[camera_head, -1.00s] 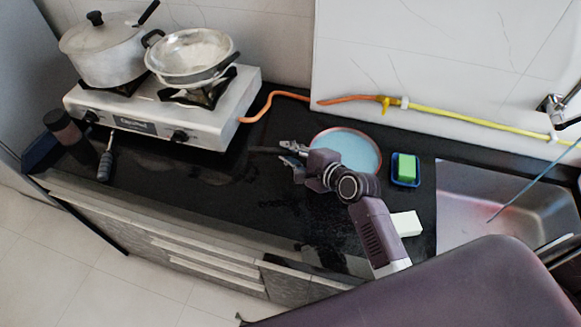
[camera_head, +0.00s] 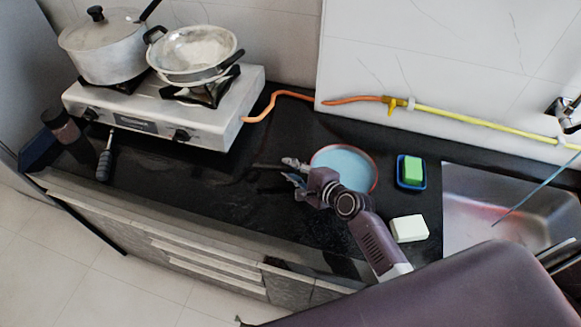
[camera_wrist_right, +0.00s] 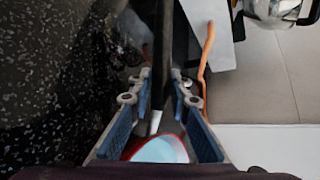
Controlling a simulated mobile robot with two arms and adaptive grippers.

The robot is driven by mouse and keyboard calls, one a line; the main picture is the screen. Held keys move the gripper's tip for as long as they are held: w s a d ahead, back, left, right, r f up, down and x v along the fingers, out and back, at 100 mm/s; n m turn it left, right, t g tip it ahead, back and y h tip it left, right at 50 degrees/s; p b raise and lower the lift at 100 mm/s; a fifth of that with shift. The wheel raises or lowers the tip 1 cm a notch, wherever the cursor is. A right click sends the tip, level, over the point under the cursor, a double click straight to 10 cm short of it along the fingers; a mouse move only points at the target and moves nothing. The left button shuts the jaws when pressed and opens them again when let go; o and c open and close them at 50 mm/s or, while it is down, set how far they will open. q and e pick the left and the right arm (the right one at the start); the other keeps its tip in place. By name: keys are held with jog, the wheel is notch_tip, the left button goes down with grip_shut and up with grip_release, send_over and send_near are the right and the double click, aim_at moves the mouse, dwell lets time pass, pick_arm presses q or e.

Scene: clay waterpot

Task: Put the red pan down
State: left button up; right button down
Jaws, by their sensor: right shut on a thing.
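The red pan (camera_head: 345,160) has a light blue inside and a red rim. In the head view it is level over the black counter, left of the sponge dish, with its dark handle (camera_head: 267,167) pointing left. I cannot tell whether its base touches the counter. My right gripper (camera_head: 290,171) is shut on the handle, close to the pan body. In the right wrist view, the handle (camera_wrist_right: 164,55) runs between the fingers of my right gripper (camera_wrist_right: 161,85), and part of the red pan (camera_wrist_right: 160,150) shows below. My left gripper is out of view.
A gas stove (camera_head: 165,108) with a lidded pot (camera_head: 105,50) and a metal pan (camera_head: 190,52) stands at left. A green sponge (camera_head: 413,170) in a blue dish, a white block (camera_head: 409,229) and the sink (camera_head: 490,195) are at right.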

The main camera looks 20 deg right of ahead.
jog(key=c, duration=2.1)
grip_release()
jog(key=shift+a+f, duration=0.1)
jog(key=shift+o, duration=1.5)
jog(key=shift+s+d+r, duration=0.15)
jog(key=shift+d+r, duration=0.1)
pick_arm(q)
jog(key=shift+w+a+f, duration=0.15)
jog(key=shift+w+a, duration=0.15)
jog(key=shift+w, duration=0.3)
pick_arm(e)
jog(key=v, duration=1.1)
jog(key=shift+s+r, duration=0.25)
jog(key=shift+s, duration=0.1)
jog(key=shift+w, duration=0.1)
jog(key=shift+d, duration=0.1)
